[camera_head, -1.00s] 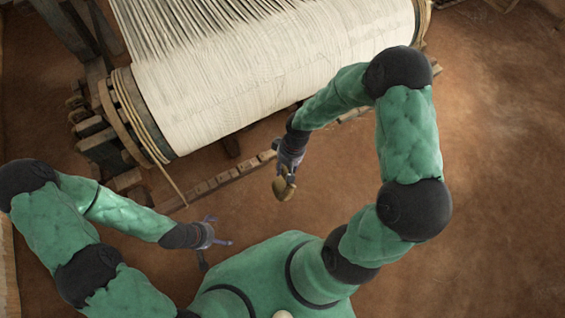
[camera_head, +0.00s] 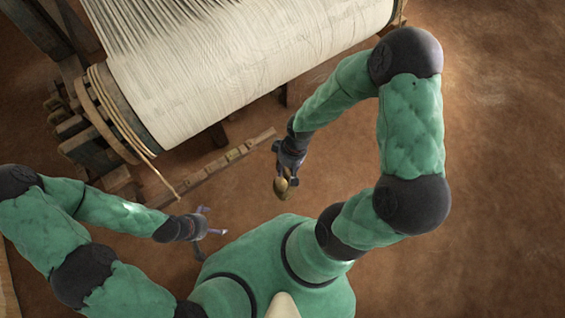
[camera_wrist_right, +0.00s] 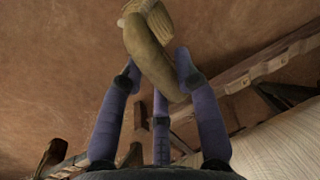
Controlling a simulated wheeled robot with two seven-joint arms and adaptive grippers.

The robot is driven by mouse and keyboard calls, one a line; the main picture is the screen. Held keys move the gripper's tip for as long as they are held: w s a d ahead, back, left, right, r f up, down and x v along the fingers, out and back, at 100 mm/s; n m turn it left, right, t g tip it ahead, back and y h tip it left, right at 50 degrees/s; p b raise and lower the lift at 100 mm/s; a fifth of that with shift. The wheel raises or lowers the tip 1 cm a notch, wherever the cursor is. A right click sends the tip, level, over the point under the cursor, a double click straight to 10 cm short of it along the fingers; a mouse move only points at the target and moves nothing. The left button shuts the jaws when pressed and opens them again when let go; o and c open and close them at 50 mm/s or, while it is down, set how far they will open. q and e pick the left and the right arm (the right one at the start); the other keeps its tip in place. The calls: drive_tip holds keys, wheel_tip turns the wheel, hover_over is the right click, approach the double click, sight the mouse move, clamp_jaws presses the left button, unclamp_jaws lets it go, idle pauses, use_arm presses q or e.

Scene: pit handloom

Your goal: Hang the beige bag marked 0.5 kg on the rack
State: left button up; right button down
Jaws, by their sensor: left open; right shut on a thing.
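A small beige-brown bag (camera_head: 287,187) hangs in my right gripper (camera_head: 285,174), over bare floor in front of the loom. In the right wrist view the bag (camera_wrist_right: 152,52) is a curved olive-tan piece with a paler end at the top edge. The fingers of my right gripper (camera_wrist_right: 158,70) close around it. No weight mark can be read. My left gripper (camera_head: 211,220) is open and empty at the lower left, apart from the bag. A wooden bar with small pegs or blocks (camera_head: 222,163) runs below the loom; I cannot tell if it is the rack.
The loom's large roll of pale warp threads (camera_head: 240,60) fills the upper middle, with its wooden frame (camera_head: 95,150) at the left. The brown earth floor (camera_head: 500,170) is clear on the right. The wooden bar also crosses the right wrist view (camera_wrist_right: 255,72).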

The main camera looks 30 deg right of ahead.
drive_tip(key=shift+s+d+r, duration=0.15)
drive_tip(key=shift+s, duration=1.3)
drive_tip(key=shift+s+d+r, duration=0.1)
drive_tip(key=shift+s+r, duration=0.05)
drive_tip(key=shift+s, duration=1.25)
